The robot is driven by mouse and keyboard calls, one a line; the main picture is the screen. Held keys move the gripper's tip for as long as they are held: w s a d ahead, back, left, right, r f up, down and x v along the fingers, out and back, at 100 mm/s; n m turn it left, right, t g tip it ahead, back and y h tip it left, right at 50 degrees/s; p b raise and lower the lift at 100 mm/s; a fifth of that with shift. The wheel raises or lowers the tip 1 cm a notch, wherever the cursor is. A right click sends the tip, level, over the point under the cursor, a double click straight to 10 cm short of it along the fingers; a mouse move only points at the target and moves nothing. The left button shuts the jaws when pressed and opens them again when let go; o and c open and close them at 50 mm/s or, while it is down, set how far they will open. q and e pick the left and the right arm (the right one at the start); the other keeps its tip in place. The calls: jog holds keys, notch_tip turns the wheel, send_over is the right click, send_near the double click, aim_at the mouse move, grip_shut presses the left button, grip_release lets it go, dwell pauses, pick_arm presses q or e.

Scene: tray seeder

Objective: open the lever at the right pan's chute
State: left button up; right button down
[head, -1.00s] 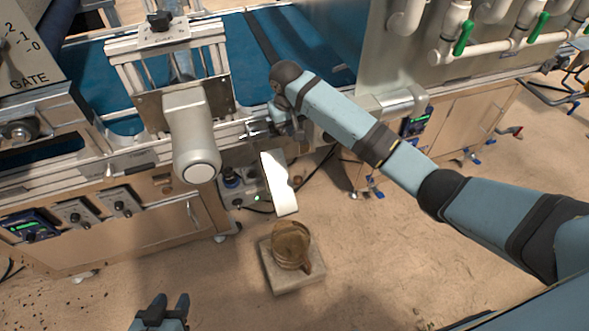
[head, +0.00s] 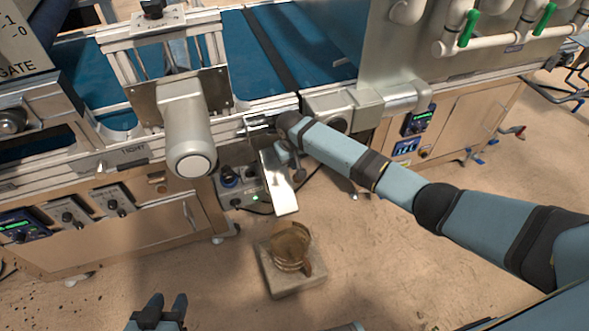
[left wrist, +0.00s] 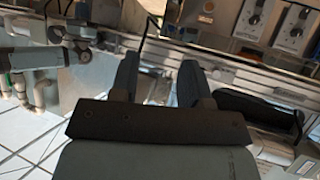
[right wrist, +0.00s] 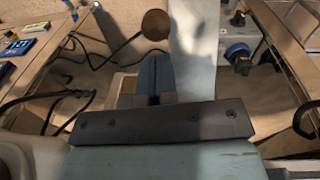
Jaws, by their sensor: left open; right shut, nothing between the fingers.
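The shiny metal chute (head: 279,185) slopes down from the front of the machine in the head view. In the right wrist view, it is the pale strip (right wrist: 196,60) just right of the fingers. My right gripper (head: 286,156) is beside the chute's upper part, its fingers shut and empty (right wrist: 155,72). A round brown knob (right wrist: 155,24) on a thin dark rod shows beyond the fingertips, apart from them in the picture; it looks like the lever's end. In the head view my wrist hides the lever area. My left gripper (head: 165,306) is open and empty, low in front.
A brown jug-like pot (head: 291,248) stands on a pale block (head: 297,284) below the chute. A grey motor (head: 190,140) juts out at the upper left. Dark cables (right wrist: 75,100) hang nearby.

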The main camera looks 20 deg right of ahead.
jog(key=shift+w+d+f, duration=0.1)
jog(key=shift+f, duration=1.1)
pick_arm(q)
jog(key=shift+d+r, duration=0.1)
jog(key=shift+r, duration=0.1)
pick_arm(e)
jog(key=shift+s+t+p, duration=0.4)
jog(key=shift+s+p, duration=0.1)
jog(key=shift+p, duration=0.2)
jog(key=shift+s+f+t+p, duration=0.1)
jog(key=shift+s+t+p, duration=0.4)
jog(key=shift+s+p, duration=0.45)
pick_arm(q)
jog(key=b, duration=0.4)
jog(key=shift+w+d+b, duration=0.1)
jog(key=shift+d+b, duration=0.05)
jog(key=shift+b, duration=0.25)
pick_arm(e)
jog(key=s+f+t, duration=0.6)
jog(key=f+t, duration=0.2)
jog(key=f, duration=0.1)
jog(key=shift+s+d+f, duration=0.15)
jog(key=shift+s+f, duration=0.1)
jog(key=shift+f, duration=0.05)
